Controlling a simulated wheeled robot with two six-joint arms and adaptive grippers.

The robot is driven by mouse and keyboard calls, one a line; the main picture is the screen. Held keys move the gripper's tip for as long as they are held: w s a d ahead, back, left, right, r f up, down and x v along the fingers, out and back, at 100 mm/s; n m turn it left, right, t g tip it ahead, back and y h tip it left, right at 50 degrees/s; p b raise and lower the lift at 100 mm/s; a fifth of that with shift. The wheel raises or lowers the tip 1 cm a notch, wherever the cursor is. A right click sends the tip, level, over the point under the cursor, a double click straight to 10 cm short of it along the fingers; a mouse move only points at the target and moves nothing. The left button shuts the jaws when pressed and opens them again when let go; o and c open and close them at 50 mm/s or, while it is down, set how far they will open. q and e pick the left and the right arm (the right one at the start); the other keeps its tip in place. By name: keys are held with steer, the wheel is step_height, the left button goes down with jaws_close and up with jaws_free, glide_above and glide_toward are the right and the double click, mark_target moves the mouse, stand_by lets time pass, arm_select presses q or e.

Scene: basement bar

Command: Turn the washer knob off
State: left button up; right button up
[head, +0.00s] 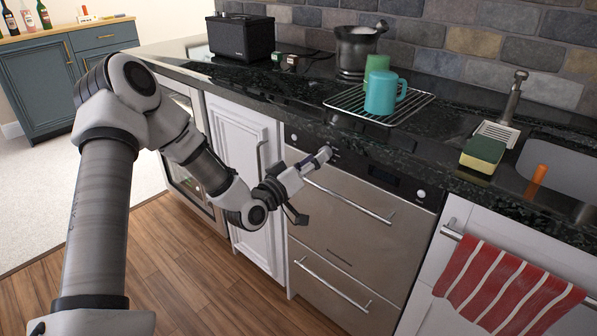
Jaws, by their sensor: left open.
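The washer (345,235) is a stainless steel, drawer-fronted unit under the dark counter, with a dark control strip along its top. A small pale round knob (421,194) sits at the right end of the strip. Another small round spot (294,137) shows at its left end; I cannot tell whether it is also a knob. My left gripper (311,186) is in front of the washer's upper left part, open and empty. Its upper finger reaches close to the control strip, left of the pale knob; contact cannot be made out. My right gripper is out of view.
The washer has two bar handles (350,203) sticking out. A teal mug (383,95) stands on a wire rack (340,101) on the counter above. A yellow-green sponge (482,155) lies near the sink. A red striped towel (505,290) hangs at the right.

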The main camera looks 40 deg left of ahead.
arm_select(q)
steer(key=s, duration=0.9)
steer(key=shift+s+a+f, duration=0.35)
steer(key=shift+f, duration=0.1)
steer(key=shift+f, duration=0.15)
